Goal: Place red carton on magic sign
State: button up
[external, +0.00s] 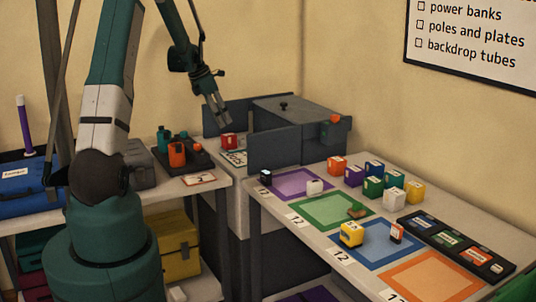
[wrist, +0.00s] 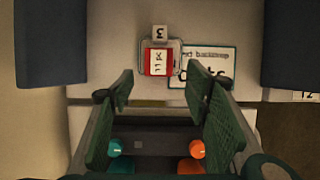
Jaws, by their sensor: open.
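The red carton (external: 229,142) stands between the dark panels at the back, beside or on the edge of a white sign. The sign also shows in the external view (external: 236,158). My gripper (external: 222,122) is above the carton. In the wrist view my gripper (wrist: 160,84) is open, empty, fingers apart below the carton.
Dark panels (external: 274,148) flank the carton. The right table holds coloured mats (external: 404,290), several small boxes and a black tray (external: 412,222). The left table holds a dark tray (external: 203,163) with orange and teal items.

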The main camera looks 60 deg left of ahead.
jog(key=shift+v, duration=0.8)
dwell(0.4)
jog(key=w+d+r+m, duration=0.1)
jog(key=d+r+m, duration=0.45)
jog(key=d, duration=0.75)
jog(key=w+d+r+m, duration=0.1)
jog(key=d+r+m, duration=0.5)
jog(key=d, duration=0.7)
jog(key=w+d+r+m, duration=0.1)
jog(key=d+r+m, duration=0.5)
jog(key=d, duration=0.7)
jog(key=s+d+m+t, duration=0.1)
jog(key=s+d+m, duration=0.8)
jog(key=d, duration=0.5)
jog(key=s+d+m+t, duration=0.1)
jog(key=s+d+m, duration=0.8)
jog(key=d, duration=0.6)
jog(key=shift+s+d+r+t, duration=0.15)
jog(key=shift+s+d+t, duration=0.2)
jog(key=shift+s, duration=0.8)
